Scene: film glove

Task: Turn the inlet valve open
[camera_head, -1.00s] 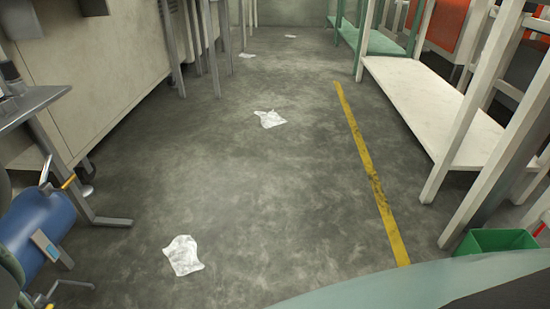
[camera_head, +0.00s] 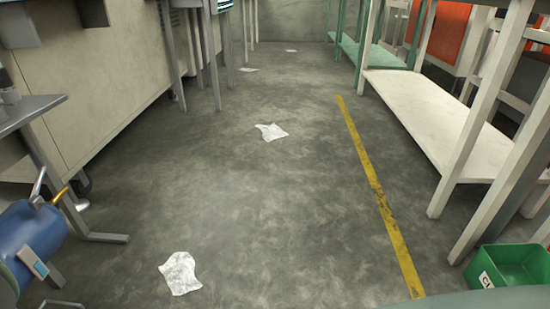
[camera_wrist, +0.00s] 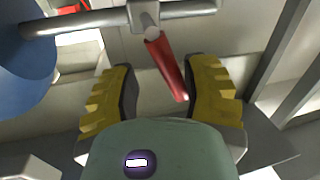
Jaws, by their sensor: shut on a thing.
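In the wrist view, a valve with a red lever handle (camera_wrist: 168,66) sits on a grey metal pipe (camera_wrist: 95,21). A blue rounded tank (camera_wrist: 22,60) is at the pipe's left end. My gripper (camera_wrist: 162,84), with two yellow ribbed fingers, is shut on the red lever, which lies between the fingers and points down toward the palm. The exact contact with the fingers is hard to see. In the head view, a blue tank (camera_head: 32,238) with metal fittings is at the lower left; the red lever and my gripper do not show there.
In the head view, a grey bench (camera_head: 35,106) stands at the left and white shelving (camera_head: 430,115) at the right. A green bin (camera_head: 520,265) is at the lower right. Crumpled white sheets (camera_head: 180,273) lie on the floor.

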